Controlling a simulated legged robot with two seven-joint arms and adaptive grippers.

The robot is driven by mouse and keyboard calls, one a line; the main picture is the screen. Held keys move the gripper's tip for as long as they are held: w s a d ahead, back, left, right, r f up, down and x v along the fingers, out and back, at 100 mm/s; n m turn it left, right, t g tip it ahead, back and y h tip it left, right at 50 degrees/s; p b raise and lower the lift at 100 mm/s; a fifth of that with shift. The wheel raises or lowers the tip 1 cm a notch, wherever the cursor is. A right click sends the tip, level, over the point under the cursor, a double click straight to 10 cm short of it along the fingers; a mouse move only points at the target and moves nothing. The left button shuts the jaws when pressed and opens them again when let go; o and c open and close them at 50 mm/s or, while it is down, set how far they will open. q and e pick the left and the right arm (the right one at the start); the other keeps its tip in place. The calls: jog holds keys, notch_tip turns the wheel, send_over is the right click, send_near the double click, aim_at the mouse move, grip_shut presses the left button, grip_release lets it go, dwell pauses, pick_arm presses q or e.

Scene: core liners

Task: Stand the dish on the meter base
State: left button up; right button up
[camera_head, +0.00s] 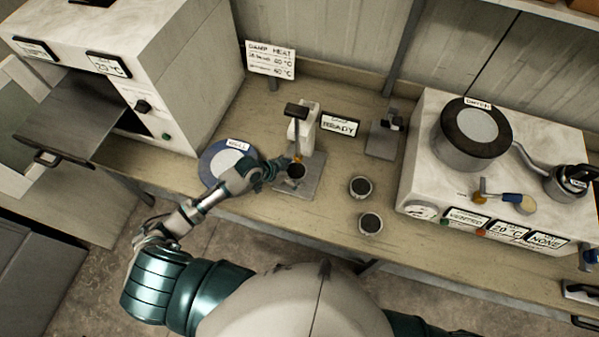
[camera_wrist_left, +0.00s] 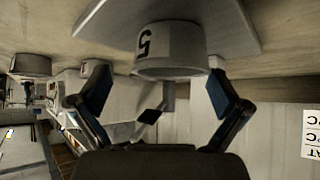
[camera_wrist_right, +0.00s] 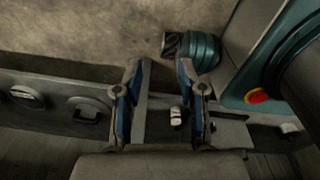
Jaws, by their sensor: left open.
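The dish (camera_head: 296,171) is a small pale cup with a dark top. It is on the grey plate of the meter base (camera_head: 311,188), below the meter's head. In the left wrist view the dish (camera_wrist_left: 172,52) carries a "5" and appears to rest upright on the plate (camera_wrist_left: 225,18). My left gripper (camera_head: 284,167) is at the dish. Its open fingers (camera_wrist_left: 160,82) are on either side of the dish, with gaps visible. My right gripper (camera_wrist_right: 163,72) is open and empty, away from the bench objects.
Two similar dishes (camera_head: 360,187) (camera_head: 370,223) stand on the bench right of the meter. A blue-rimmed round plate (camera_head: 226,163) lies at the left. An oven with an open door (camera_head: 75,115) stands left; a white apparatus (camera_head: 425,170) stands right. Signs stand behind.

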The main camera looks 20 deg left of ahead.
aim_at(295, 172)
pick_arm(q)
jog(key=v, duration=0.4)
jog(key=shift+a, duration=0.5)
jog(key=shift+v, duration=3)
jog(key=s+d+f, duration=0.1)
jog(key=s, duration=0.1)
jog(key=s+d+f+n+y, duration=0.1)
jog(key=s+f, duration=0.1)
jog(key=s, duration=0.1)
jog(key=s+d+f+n, duration=0.1)
jog(key=s+d+f, duration=0.1)
jog(key=s, duration=0.1)
jog(key=shift+g+y, duration=0.3)
jog(key=shift+y, duration=0.1)
jog(key=s+a+f+n+g+y, duration=0.1)
jog(key=s+a+f+n+y, duration=0.15)
jog(key=s, duration=0.35)
jog(key=s+a+f+n+g+y, duration=0.1)
jog(key=s+a+n+y, duration=0.15)
jog(key=s, duration=0.35)
notch_tip(295, 172, down, 24)
jog(key=g+b, duration=0.1)
jog(key=s+a+f+g+b, duration=0.1)
jog(key=s+a+f, duration=0.1)
jog(key=s+f, duration=1.7)
jog(key=shift+a+f+g, duration=0.3)
pick_arm(e)
jog(key=shift+s+a+f, duration=0.1)
jog(key=shift+a+f, duration=0.85)
jog(key=shift+f, duration=0.05)
